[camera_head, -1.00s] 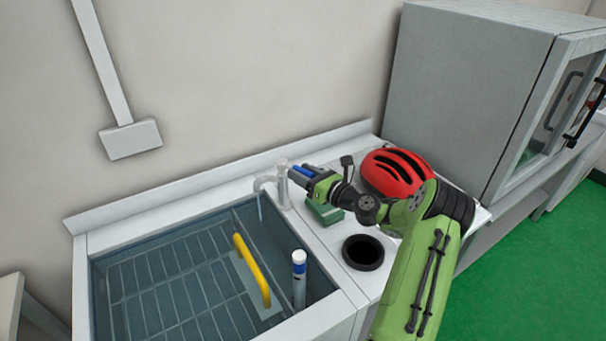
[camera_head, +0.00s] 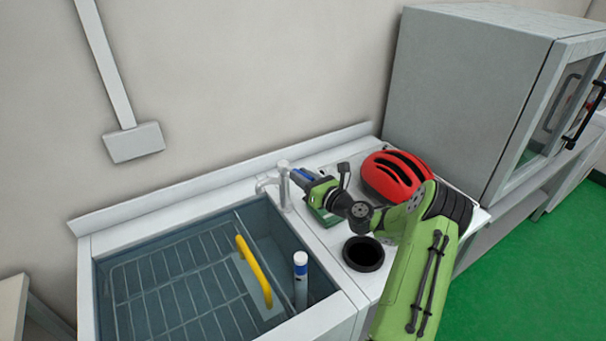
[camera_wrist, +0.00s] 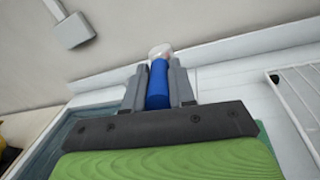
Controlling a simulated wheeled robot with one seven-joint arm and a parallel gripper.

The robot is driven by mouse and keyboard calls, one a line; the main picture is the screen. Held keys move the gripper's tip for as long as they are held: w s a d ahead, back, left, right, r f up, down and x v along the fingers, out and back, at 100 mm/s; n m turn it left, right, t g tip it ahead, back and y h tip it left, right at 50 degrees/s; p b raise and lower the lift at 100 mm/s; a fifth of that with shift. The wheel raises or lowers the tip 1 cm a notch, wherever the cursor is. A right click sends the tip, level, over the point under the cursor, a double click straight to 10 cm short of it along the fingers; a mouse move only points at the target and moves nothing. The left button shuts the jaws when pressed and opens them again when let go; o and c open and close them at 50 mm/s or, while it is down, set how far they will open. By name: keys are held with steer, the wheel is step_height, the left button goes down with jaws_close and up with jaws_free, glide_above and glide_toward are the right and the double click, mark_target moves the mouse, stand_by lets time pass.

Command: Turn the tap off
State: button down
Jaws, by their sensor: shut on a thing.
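The pale tap (camera_head: 284,188) stands on the counter at the back right corner of the sink, its spout (camera_head: 264,184) pointing left over the basin. No stream shows below the spout in the head view. My gripper (camera_head: 300,175) is at the tap's right side, shut on the tap's blue handle (camera_wrist: 158,85). In the wrist view the handle lies between my two grey fingers (camera_wrist: 158,78), with the whitish tap top (camera_wrist: 160,51) at its far end. My fingers hide part of the handle in the head view.
A red helmet (camera_head: 395,176), a green block (camera_head: 322,217) and a black round opening (camera_head: 363,254) are close to my arm.

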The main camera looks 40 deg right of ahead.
steer(key=a+m+h, duration=0.1)
steer(key=h, duration=0.1)
steer(key=m+h+p, duration=0.1)
steer(key=h, duration=0.1)
steer(key=shift+a+m, duration=0.3)
steer(key=shift+a, duration=0.05)
steer(key=c, duration=1)
jaws_free()
steer(key=shift+o, duration=0.2)
steer(key=shift+s, duration=0.1)
